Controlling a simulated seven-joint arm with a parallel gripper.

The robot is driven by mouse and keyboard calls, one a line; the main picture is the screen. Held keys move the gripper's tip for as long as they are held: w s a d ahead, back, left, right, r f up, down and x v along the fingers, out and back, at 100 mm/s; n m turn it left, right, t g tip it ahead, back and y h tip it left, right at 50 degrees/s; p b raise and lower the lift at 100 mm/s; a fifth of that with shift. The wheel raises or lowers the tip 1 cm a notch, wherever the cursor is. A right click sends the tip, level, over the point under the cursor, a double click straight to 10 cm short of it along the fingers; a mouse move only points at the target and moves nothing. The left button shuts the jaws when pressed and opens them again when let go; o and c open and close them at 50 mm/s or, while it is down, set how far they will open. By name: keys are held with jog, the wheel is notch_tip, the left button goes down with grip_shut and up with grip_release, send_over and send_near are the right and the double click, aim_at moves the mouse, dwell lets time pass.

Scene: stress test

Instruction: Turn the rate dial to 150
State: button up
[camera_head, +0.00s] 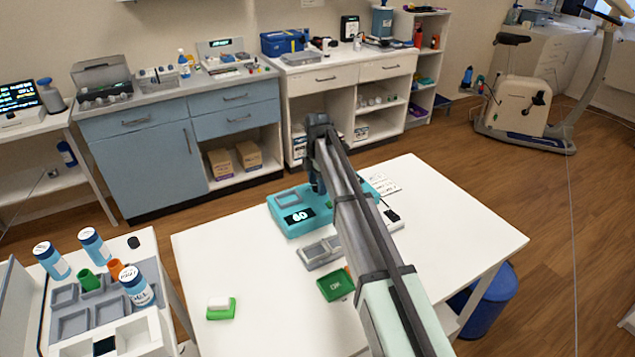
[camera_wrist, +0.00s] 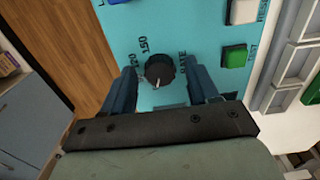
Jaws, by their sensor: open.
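The teal device (camera_head: 283,222) stands on the white table, and its dark display seems to read 60. In the wrist view its teal face (camera_wrist: 185,25) carries a round black rate dial (camera_wrist: 160,70) with the labels 150, 120 and RATE around it. A small pale mark shows on the dial's lower edge, away from the 150 label. My gripper (camera_wrist: 162,84) is open, one finger on each side of the dial with gaps visible. I cannot tell how deep the fingers reach. In the head view my arm hides the dial.
On the device face are a green button (camera_wrist: 234,57) and a white button (camera_wrist: 241,11). A grey tray (camera_head: 321,253), a green box (camera_head: 335,285) and a green block (camera_head: 220,311) lie on the table (camera_head: 265,325). The table's left front is mostly clear.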

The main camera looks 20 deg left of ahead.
jog(key=shift+c, duration=0.2)
jog(key=c, duration=1)
